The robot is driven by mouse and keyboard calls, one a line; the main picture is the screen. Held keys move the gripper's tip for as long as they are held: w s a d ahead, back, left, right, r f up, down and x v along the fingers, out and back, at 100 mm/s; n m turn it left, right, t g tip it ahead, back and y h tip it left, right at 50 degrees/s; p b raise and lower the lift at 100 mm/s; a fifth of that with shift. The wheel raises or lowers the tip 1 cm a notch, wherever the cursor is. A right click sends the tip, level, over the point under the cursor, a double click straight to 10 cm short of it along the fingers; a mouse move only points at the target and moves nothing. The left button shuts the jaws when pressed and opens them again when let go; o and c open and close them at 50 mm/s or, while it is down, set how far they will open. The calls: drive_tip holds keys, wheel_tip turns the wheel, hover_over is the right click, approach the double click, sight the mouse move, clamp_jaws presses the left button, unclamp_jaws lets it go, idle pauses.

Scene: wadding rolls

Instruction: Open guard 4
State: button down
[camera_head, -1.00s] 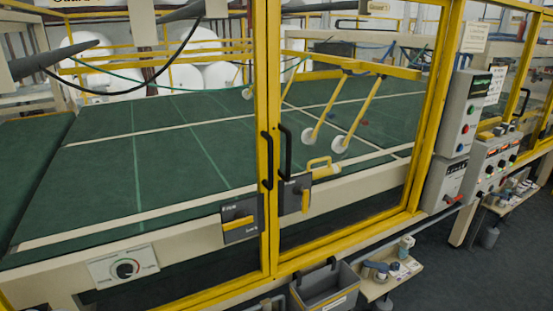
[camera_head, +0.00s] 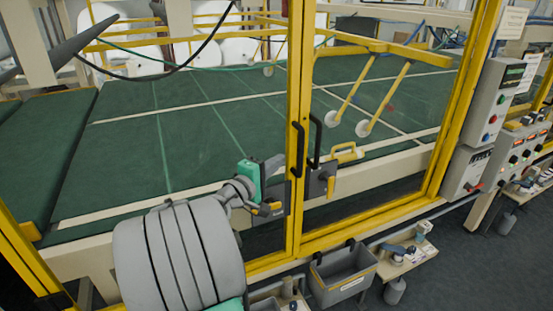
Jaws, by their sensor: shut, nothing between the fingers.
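Two yellow-framed guard doors with clear panels meet at a yellow post (camera_head: 299,80); both look shut. No readable guard number shows. The left door has a black upright handle (camera_head: 297,150) and the right door has another (camera_head: 315,140). A dark latch box with a yellow lever (camera_head: 268,209) sits left of the post, partly hidden by my arm. A second dark latch box (camera_head: 319,181) with a yellow handle (camera_head: 345,153) sits to its right. My gripper (camera_head: 274,170) is shut and empty, just above the left latch box; I cannot tell whether it touches it.
A green machine bed (camera_head: 130,150) lies behind the panels, with yellow arms and white rollers. A grey bin (camera_head: 343,277) and a small shelf (camera_head: 405,260) stand low in front. Grey control boxes (camera_head: 490,100) are at right. Dark floor (camera_head: 480,260) is open at lower right.

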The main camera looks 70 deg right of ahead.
sight(291, 151)
drive_tip(key=p+x, duration=0.2)
drive_tip(key=x, duration=0.5)
drive_tip(key=shift+d, duration=0.15)
